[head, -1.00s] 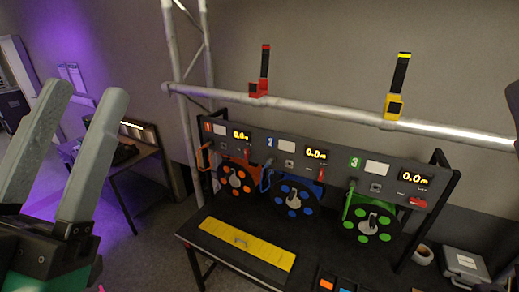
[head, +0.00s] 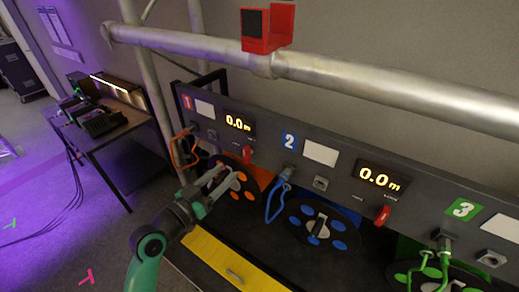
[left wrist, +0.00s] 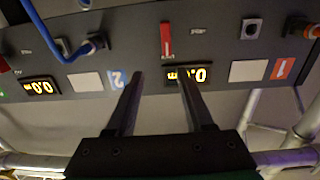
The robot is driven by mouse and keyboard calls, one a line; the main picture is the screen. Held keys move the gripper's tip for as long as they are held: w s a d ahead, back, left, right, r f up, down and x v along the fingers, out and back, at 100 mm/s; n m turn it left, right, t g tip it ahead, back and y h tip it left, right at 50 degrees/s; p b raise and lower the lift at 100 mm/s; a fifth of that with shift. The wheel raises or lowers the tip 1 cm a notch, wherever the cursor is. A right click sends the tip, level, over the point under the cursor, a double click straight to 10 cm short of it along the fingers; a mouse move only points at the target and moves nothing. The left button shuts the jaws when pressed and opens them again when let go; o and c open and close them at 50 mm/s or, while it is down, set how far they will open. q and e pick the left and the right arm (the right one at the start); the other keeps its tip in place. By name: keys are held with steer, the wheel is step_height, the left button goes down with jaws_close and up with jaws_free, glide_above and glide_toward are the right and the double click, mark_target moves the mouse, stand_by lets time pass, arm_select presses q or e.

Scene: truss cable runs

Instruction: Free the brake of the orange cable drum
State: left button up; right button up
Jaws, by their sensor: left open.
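The orange cable drum (head: 241,187), dark with orange spots, sits under panel section 1 in the head view. My left gripper (head: 214,178) is open and empty, in front of this drum's left part and covering some of it. Section 1 has a lit 0.0 m display (head: 238,122) and a red lever (head: 246,155) just below it. The left wrist view shows the panel upside down. There the red lever (left wrist: 166,40) appears between and beyond my open fingers (left wrist: 160,75), with no contact visible. My right gripper is not in view.
A blue drum (head: 318,228) and a green drum (head: 440,278) stand to the right, with their own cables. A second red lever (head: 382,215) belongs to section 2. A yellow plate (head: 225,265) lies on the bench front. A truss tube (head: 350,80) runs above the panel.

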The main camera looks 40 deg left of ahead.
mark_target(244, 153)
arm_select(q)
steer(key=w, duration=0.3)
steer(key=w+a, duration=0.1)
steer(key=w, duration=0.3)
steer(key=w+f, duration=0.1)
steer(key=w, duration=0.2)
steer(key=shift+w+a, duration=0.25)
steer(key=shift+a, duration=0.15)
steer(key=shift+c, duration=0.3)
jaws_close()
